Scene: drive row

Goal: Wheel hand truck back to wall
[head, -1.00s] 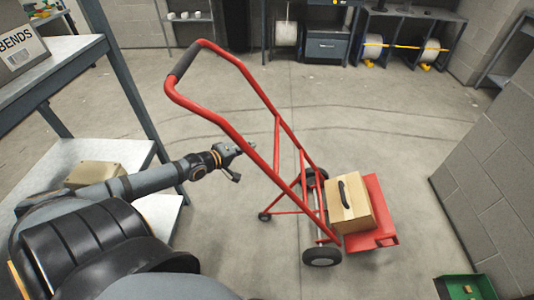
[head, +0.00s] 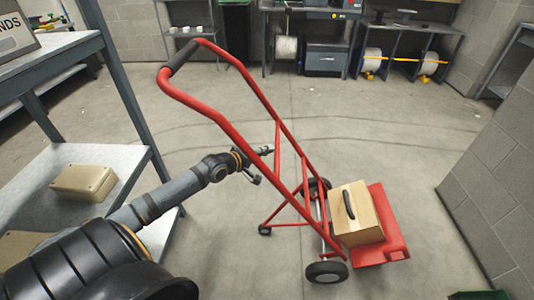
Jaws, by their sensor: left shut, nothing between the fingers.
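The red hand truck (head: 282,138) stands tilted on the concrete floor, its black grip (head: 180,58) at the upper left and its wheels (head: 327,271) at the lower right. A cardboard box (head: 357,215) with a black handle rests on its red toe plate (head: 391,222). My left gripper (head: 262,164) is shut, beside the truck's frame and partly behind its near red rail. I cannot tell whether it touches the frame. My right gripper is not in view.
A metal shelf unit (head: 150,165) with tan boxes (head: 84,182) stands at the left. A grey block wall (head: 500,165) is at the right. Shelves with cable reels (head: 372,62) line the back. The floor beyond the truck is clear.

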